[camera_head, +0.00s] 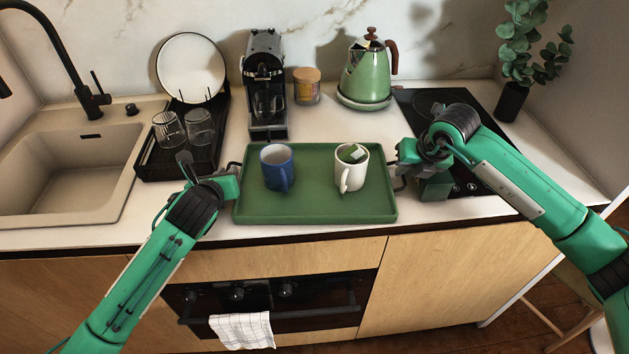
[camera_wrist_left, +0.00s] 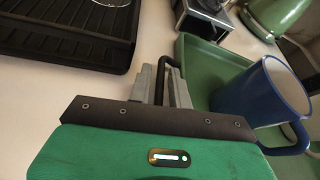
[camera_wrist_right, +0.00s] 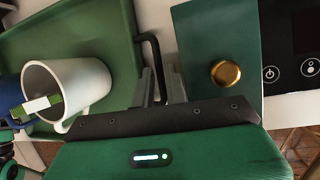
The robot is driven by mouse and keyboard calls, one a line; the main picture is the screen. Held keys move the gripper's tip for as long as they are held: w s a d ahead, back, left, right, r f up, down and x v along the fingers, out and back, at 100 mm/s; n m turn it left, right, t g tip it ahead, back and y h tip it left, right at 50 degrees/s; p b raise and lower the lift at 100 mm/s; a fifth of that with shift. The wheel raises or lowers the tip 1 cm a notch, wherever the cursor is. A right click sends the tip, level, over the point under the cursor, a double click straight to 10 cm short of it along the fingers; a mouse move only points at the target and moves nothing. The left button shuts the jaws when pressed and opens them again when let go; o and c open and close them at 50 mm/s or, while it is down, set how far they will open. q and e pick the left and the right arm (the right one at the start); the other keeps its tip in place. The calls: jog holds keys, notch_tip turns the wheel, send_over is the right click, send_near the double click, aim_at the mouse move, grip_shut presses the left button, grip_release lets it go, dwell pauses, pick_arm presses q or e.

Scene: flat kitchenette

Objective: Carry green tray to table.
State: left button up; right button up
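The green tray (camera_head: 315,208) lies on the counter with a blue mug (camera_head: 277,168) and a white mug (camera_head: 351,170) upright on it. A green and white tag hangs at the white mug's rim. My left gripper (camera_head: 236,172) is at the tray's left end; in the left wrist view its fingers (camera_wrist_left: 165,88) close around the black handle (camera_wrist_left: 163,66). My right gripper (camera_head: 398,172) is at the right end; in the right wrist view its fingers (camera_wrist_right: 161,88) close around the other black handle (camera_wrist_right: 152,45). The table is not identifiable.
A green box with a gold knob (camera_wrist_right: 226,72) stands close to my right gripper, beside the hob (camera_head: 470,185). A black rack (camera_head: 180,155) with glasses is near my left gripper. A coffee machine (camera_head: 265,85), jar (camera_head: 307,86) and green kettle (camera_head: 367,72) stand behind the tray.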

pick_arm(q)
jog(key=shift+w+f, duration=0.2)
jog(key=shift+w, duration=0.25)
pick_arm(e)
jog(key=shift+w+a+f, duration=0.1)
jog(key=shift+w+f, duration=0.1)
jog(key=shift+f, duration=0.3)
pick_arm(q)
grip_shut()
pick_arm(e)
grip_shut()
pick_arm(q)
jog(key=shift+r, duration=0.2)
pick_arm(e)
jog(key=shift+r, duration=0.3)
